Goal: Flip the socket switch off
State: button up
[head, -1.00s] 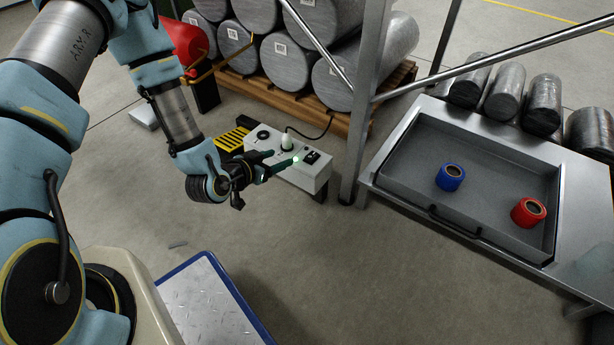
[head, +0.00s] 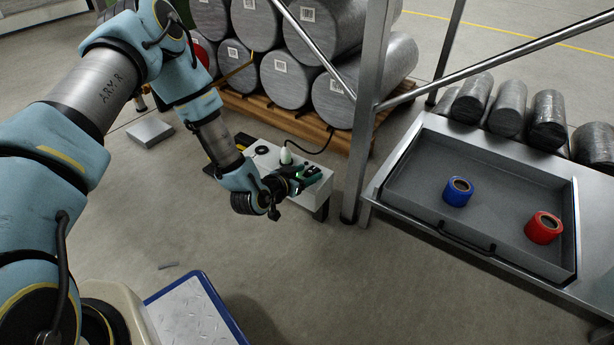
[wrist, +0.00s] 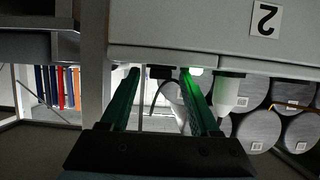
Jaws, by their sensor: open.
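The white socket box (head: 318,190) stands low on the floor at the picture's middle, with a white plug (head: 286,157) upright in its top. My gripper (head: 308,174) is open, at the right end of the box, and covers the switch there. In the wrist view the box (wrist: 190,35) fills the top, with an upside-down "2" label (wrist: 265,19). A small black switch (wrist: 160,72) shows between the tips of my two green fingers (wrist: 158,82). A green-lit lamp (wrist: 194,71) is by the right fingertip, and the plug (wrist: 228,95) is right of it. Contact cannot be told.
A steel post (head: 362,130) stands just right of the box. A metal table (head: 375,190) with an open drawer holds a blue roll (head: 457,191) and a red roll (head: 543,227). Large grey rolls (head: 285,80) lie on a pallet behind. A cable runs from the plug.

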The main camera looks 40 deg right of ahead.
jog(key=shift+d, duration=0.15)
jog(key=shift+c, duration=0.2)
grip_shut()
jog(key=shift+f, duration=0.1)
dwell(0.3)
